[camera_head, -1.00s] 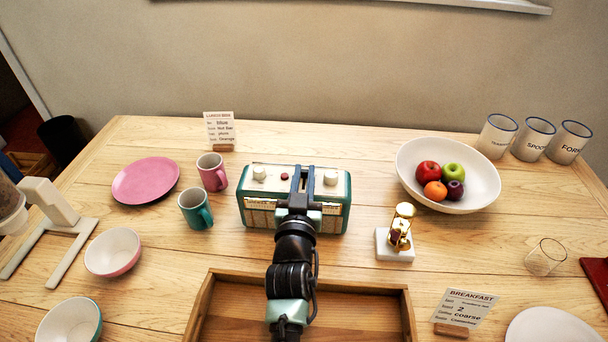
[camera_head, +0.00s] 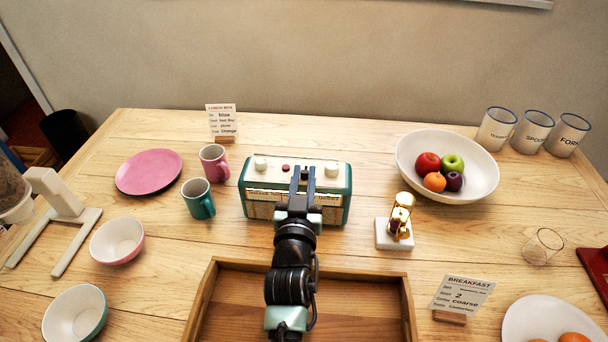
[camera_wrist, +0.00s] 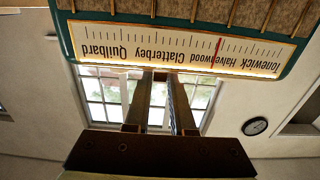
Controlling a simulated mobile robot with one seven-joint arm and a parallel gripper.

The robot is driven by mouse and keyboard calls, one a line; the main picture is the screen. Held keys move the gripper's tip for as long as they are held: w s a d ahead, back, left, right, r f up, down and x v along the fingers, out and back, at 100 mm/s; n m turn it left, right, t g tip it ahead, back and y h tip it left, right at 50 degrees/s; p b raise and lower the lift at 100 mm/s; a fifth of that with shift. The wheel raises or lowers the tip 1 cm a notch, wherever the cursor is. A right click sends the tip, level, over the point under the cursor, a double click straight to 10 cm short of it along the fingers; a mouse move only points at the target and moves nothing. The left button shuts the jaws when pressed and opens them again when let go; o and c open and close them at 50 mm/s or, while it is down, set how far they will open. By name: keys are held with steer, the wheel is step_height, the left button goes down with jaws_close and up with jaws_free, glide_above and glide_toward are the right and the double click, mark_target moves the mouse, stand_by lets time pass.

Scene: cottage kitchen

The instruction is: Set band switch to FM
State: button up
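The teal and cream radio (camera_head: 257,190) stands upright on the table. Its top has a white knob at left (camera_head: 260,164), a small red button (camera_head: 285,168) and a white knob at right (camera_head: 331,171). My gripper (camera_head: 303,172) is over the middle of the radio's front edge, its two fingers apart with nothing visible between them. In the wrist view the fingers (camera_wrist: 161,76) reach towards the lit tuning dial (camera_wrist: 160,45), seen upside down with a red needle. I cannot make out the band switch; my gripper covers part of the radio.
A wooden tray (camera_head: 205,310) lies in front of the radio. A teal mug (camera_head: 197,198) and pink mug (camera_head: 213,162) stand to its left. A brass-topped hourglass-like object (camera_head: 395,232) and a white fruit bowl (camera_head: 478,187) are to its right.

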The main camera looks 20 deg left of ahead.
steer(key=o, duration=0.4)
steer(key=shift+c, duration=0.2)
steer(key=v, duration=1.3)
